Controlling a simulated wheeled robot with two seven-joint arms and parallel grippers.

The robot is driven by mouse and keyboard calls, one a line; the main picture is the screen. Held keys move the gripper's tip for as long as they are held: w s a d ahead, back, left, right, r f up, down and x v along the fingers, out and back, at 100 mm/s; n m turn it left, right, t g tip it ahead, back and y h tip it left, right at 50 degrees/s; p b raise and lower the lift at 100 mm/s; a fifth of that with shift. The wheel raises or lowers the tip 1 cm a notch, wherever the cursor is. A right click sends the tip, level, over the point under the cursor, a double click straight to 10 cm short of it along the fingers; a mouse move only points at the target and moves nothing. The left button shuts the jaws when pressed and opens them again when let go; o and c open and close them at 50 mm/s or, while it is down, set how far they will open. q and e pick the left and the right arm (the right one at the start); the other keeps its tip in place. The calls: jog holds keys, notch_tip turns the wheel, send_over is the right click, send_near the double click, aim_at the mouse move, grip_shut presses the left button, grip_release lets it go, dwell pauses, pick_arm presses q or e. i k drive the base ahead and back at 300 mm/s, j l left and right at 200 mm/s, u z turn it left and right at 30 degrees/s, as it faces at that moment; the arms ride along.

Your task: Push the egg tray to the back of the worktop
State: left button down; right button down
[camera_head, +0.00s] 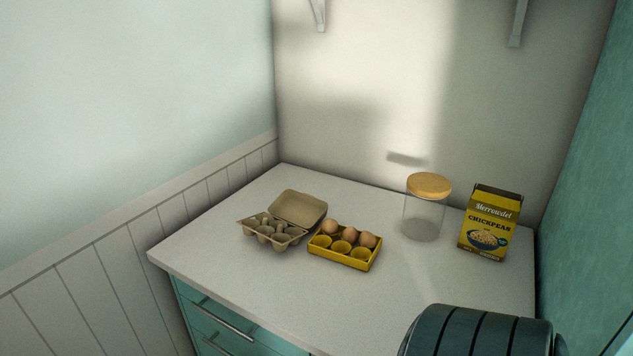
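The yellow egg tray (343,261) stands on the pale worktop (230,278), left of its middle. Brown eggs fill its back row, and the front row of cups shows empty. Beside it on the left is an open, grey-brown egg carton (297,208), its lid tipped back and its cups seeming empty. The tray and the carton are very close; I cannot tell if they touch. Neither of my grippers is in view.
A glass jar (424,219) with a wooden lid and a yellow chickpeas box (489,224) stand at the back right. Free worktop lies behind the tray, left of the jar. A dark ribbed shape hides the front right corner.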

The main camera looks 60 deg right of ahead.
aim_at(362, 258)
jog(key=i+j, duration=0.9)
jog(key=i+z, duration=0.15)
jog(key=z, duration=1.65)
jog(key=j, duration=0.05)
